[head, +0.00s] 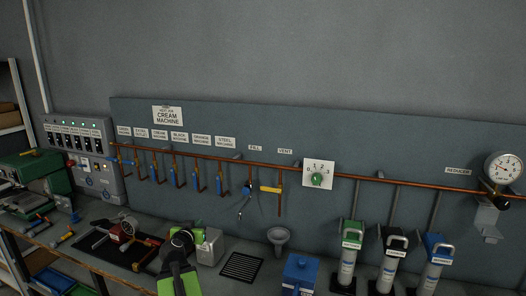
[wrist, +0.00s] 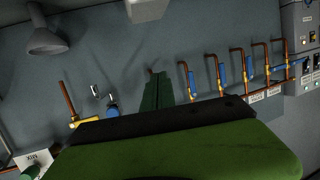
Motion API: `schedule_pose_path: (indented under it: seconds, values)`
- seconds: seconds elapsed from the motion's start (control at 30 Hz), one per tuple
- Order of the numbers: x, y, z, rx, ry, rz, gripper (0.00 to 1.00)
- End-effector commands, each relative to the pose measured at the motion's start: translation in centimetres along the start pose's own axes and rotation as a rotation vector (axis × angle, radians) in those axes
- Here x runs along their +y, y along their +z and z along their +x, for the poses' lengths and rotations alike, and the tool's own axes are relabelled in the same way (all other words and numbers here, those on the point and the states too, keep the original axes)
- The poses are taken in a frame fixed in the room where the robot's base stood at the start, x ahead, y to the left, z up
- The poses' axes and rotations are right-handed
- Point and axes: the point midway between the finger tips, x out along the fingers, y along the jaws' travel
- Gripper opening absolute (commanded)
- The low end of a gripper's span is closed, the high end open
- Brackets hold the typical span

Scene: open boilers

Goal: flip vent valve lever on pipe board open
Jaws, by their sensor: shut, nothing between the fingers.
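The pipe board (head: 400,150) stands behind the bench with a copper pipe along it. Under the VENT label (head: 285,151), a yellow lever (head: 271,189) lies sideways at a short vertical pipe. In the wrist view the yellow lever (wrist: 88,121) shows at lower left, partly hidden by my gripper body. My gripper (head: 186,238) is over the bench, left of and lower than the lever and apart from it. Its green fingers (wrist: 157,92) are shut with nothing between them.
A blue-handled valve (head: 246,190) is just left of the yellow lever, under FILL. Several blue-handled valves (head: 196,183) line the pipe further left. A grey funnel (head: 278,236), a black grate (head: 241,266) and a blue box (head: 300,272) are on the bench.

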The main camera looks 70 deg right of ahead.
Motion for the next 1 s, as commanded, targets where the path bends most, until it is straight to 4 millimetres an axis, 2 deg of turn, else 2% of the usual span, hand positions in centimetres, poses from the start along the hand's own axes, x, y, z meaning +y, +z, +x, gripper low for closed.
schedule_pose_path:
  seconds: [0.03, 0.1, 0.23, 0.3, 0.4, 0.57, 0.87, 1.0]
  values:
    - [3.3, -6.0, -0.4, 0.01, 0.045, 0.007, 0.0]
    - [7.7, -9.9, -0.2, 0.022, 0.101, 0.014, 0.0]
    - [14.6, -15.3, -0.3, 0.032, 0.192, 0.029, 0.0]
    - [17.4, -17.1, -0.4, 0.033, 0.228, 0.036, 0.0]
    - [19.9, -18.3, -0.5, 0.034, 0.26, 0.044, 0.0]
    - [21.0, -18.3, -0.5, 0.034, 0.275, 0.048, 0.0]
    - [20.7, -18.1, -0.4, 0.033, 0.272, 0.047, 0.0]
    - [19.9, -18.1, -0.3, 0.034, 0.258, 0.044, 0.0]
